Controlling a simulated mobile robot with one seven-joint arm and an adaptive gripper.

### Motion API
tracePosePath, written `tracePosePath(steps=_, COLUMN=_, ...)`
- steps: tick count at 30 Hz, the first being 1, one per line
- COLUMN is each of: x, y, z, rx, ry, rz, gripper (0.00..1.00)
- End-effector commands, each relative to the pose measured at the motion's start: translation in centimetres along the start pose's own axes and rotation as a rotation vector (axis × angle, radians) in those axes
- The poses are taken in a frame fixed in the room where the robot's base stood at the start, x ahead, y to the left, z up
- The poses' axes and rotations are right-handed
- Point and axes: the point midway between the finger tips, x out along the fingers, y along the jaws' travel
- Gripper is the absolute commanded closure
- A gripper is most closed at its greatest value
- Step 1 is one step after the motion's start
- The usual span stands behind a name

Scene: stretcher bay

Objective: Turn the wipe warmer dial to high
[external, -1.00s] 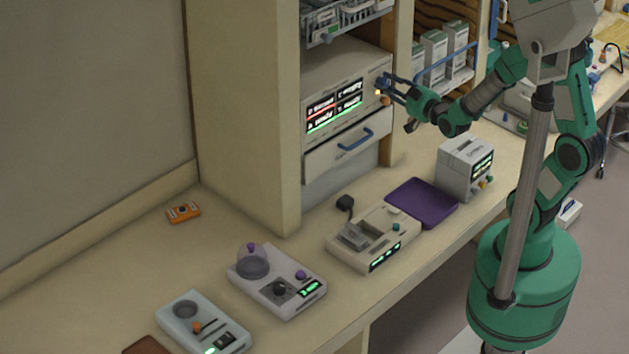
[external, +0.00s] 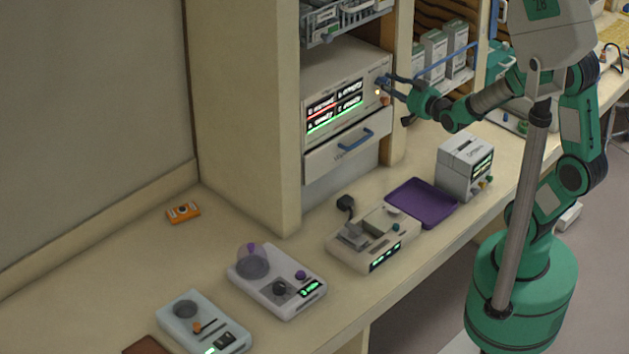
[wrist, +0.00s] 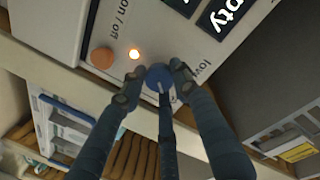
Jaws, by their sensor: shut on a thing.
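The wipe warmer, a pale box (external: 335,73) with lit display panels, sits in the tall shelf unit above a drawer. Its blue dial (wrist: 158,74) is at the right end of the front panel. In the wrist view, a label reading "low" is beside the dial, and the white pointer line faces the camera's lower side. My gripper (wrist: 155,82) is shut on the dial, one finger on each side. In the external view my gripper (external: 386,85) reaches the panel from the right and partly hides the dial. No "high" label can be read.
An orange button (wrist: 102,57) and a lit lamp (wrist: 134,54) marked "on / off" are close to the dial. A drawer with a blue handle (external: 355,144) is below. Several devices and a purple tray (external: 420,203) stand on the counter. Boxes (external: 434,56) stand on the right shelf.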

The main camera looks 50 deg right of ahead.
Motion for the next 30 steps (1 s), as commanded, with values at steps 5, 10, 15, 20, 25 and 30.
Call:
tracePosePath(steps=5, x=0.0, y=0.0, z=0.0, rx=0.0, ry=0.001, rz=0.001, gripper=0.58)
tracePosePath(steps=10, x=0.0, y=0.0, z=0.0, rx=-0.001, ry=0.001, rz=0.0, gripper=0.52)
tracePosePath(steps=15, x=0.0, y=0.0, z=0.0, rx=-0.001, ry=0.0, rz=0.0, gripper=0.52)
tracePosePath(steps=20, x=-0.3, y=0.0, z=0.0, rx=-0.001, ry=0.001, rz=0.0, gripper=0.52)
tracePosePath(steps=25, x=-1.2, y=0.0, z=-0.1, rx=-0.001, ry=0.001, rz=0.0, gripper=0.52)
tracePosePath(steps=30, x=-2.7, y=0.0, z=-0.1, rx=-0.001, ry=0.001, rz=0.0, gripper=0.52)
